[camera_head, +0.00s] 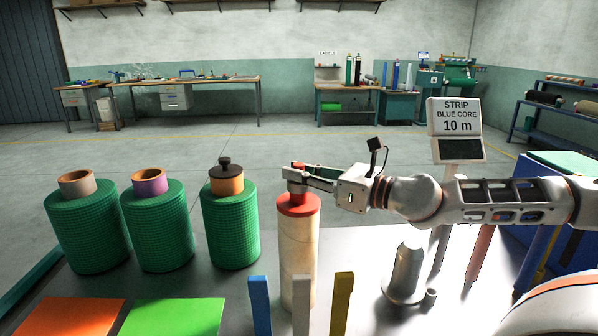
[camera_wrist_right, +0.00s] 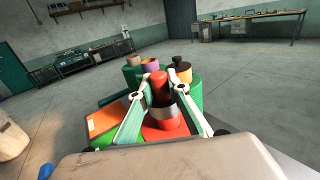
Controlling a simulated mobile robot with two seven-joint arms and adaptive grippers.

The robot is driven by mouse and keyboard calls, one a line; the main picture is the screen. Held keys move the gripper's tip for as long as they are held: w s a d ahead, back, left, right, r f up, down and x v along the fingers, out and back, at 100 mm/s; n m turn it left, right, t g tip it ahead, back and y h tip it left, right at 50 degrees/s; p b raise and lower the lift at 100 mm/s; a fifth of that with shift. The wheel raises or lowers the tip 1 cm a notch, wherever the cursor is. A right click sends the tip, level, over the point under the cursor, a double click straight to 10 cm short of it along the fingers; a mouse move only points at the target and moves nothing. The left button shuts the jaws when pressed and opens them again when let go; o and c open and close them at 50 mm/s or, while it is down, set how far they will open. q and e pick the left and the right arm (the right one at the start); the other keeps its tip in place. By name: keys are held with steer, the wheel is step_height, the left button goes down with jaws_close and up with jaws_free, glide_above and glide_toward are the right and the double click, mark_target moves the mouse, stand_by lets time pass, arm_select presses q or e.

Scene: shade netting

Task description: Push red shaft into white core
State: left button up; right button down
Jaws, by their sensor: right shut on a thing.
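The red shaft (camera_head: 298,205) has a wide red flange, a grey band and a red top end. Its flange sits at the top of the upright white core (camera_head: 298,250), a cream-coloured cylinder; how deep the shaft reaches inside is hidden. My right gripper (camera_head: 297,182) comes in from the right and is shut on the shaft's upper part above the flange. In the right wrist view the gripper's (camera_wrist_right: 162,98) two fingers lie on either side of the red shaft (camera_wrist_right: 165,132). My left gripper is not in view.
Three green netting rolls (camera_head: 161,235) stand left of the core; the right one has a black cap (camera_head: 226,167). Blue (camera_head: 260,305), white and yellow (camera_head: 341,303) posts stand in front. Orange and green (camera_head: 170,317) sheets lie at front left. A sign (camera_head: 455,116) reads "STRIP BLUE CORE 10 m". A grey metal piece (camera_head: 406,272) stands right.

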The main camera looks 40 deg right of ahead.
steer(key=shift+f, duration=0.2)
stand_by(0.4)
steer(key=c, duration=1.8)
jaws_free()
steer(key=shift+c, duration=0.2)
steer(key=shift+a+f, duration=0.1)
steer(key=shift+f, duration=0.05)
steer(key=shift+s+d, duration=0.4)
steer(key=shift+s, duration=0.2)
steer(key=v, duration=0.6)
steer(key=shift+s, duration=0.3)
